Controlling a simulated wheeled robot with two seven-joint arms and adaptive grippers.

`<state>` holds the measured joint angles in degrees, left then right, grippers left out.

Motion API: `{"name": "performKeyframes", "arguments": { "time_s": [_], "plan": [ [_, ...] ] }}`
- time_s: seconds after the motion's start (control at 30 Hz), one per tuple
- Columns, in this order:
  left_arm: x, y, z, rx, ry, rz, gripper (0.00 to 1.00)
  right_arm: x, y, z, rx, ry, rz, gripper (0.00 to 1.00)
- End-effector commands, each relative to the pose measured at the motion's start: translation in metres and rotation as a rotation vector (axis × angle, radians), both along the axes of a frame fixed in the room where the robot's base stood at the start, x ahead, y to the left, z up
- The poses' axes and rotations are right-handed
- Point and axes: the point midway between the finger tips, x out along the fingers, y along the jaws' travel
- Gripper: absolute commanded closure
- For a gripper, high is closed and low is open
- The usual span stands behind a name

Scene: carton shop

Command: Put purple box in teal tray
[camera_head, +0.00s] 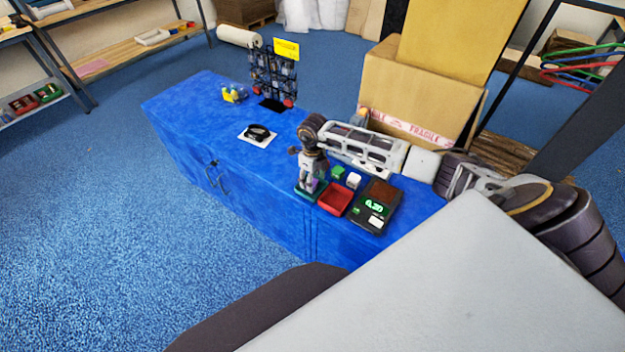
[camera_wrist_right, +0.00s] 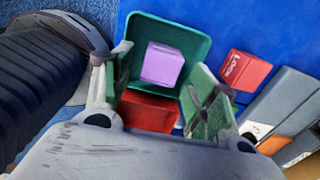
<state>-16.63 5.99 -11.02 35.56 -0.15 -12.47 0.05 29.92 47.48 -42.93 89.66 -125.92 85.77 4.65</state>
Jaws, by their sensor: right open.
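The purple box (camera_wrist_right: 162,64) is inside the teal tray (camera_wrist_right: 195,45) in the right wrist view, and appears to rest on its floor. In the head view the tray (camera_head: 300,194) is mostly hidden by my right gripper (camera_head: 312,187), and I cannot make out the box there. My right gripper points down over the tray. In the wrist view its two fingers (camera_wrist_right: 160,88) are spread wide, with nothing held between them. The box lies beyond the fingertips, clear of both. My left gripper is not in view.
A red tray (camera_head: 335,199) stands beside the teal one, then a dark scale (camera_head: 375,207) with a green display. Small green (camera_head: 338,171) and white (camera_head: 354,180) boxes sit behind. A wire rack (camera_head: 273,75) and a black item on a white sheet (camera_head: 258,134) stand farther left. The counter's left part is mostly free.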

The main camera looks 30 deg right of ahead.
Motion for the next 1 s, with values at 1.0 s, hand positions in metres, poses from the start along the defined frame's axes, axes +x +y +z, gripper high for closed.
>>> {"name": "performKeyframes", "arguments": {
  "time_s": [1.0],
  "plan": [
    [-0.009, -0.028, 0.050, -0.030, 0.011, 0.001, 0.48, 0.000, -0.001, 0.083, -0.001, 0.000, 0.000, 0.42]
  ]
}}
